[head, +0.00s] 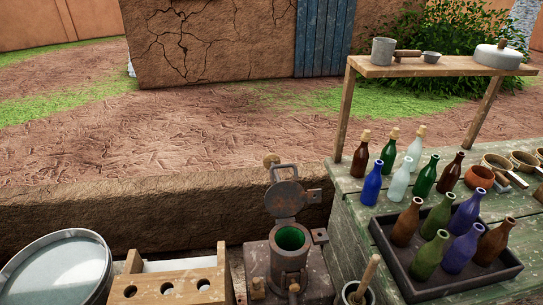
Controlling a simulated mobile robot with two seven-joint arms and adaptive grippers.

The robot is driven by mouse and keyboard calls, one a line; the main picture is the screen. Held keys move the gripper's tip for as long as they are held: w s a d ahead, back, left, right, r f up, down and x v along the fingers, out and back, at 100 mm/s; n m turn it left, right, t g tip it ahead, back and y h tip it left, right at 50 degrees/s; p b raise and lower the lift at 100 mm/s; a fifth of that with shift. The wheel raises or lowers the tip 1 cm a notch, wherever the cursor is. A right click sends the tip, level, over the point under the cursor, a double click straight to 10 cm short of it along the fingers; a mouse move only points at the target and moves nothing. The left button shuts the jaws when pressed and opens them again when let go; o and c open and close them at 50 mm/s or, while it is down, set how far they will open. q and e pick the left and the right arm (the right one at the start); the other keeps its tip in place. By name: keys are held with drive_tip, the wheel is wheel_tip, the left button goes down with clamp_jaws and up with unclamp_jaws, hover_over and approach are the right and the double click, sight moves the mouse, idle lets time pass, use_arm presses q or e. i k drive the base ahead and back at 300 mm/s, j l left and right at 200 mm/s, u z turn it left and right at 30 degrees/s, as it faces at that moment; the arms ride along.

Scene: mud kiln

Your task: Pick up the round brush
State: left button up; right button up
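I cannot make out the round brush for certain. On the right of the green wooden table (345,220), small wooden-handled items (516,179) lie beside bowls, too small to tell what they are. A wooden stick (369,272) stands tilted in a dark pot (354,295) at the bottom edge; whatever is at its lower end is hidden. Neither of my grippers is in view.
A tray of several bottles (465,284) and loose bottles crowd the table under a wooden shelf (430,67). A metal cylinder with green inside (290,258), its lid raised, stands centre, beside a holed wooden rack (165,289) and a round basin (55,275).

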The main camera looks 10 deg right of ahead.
sight(357, 298)
drive_tip(key=z, duration=1.1)
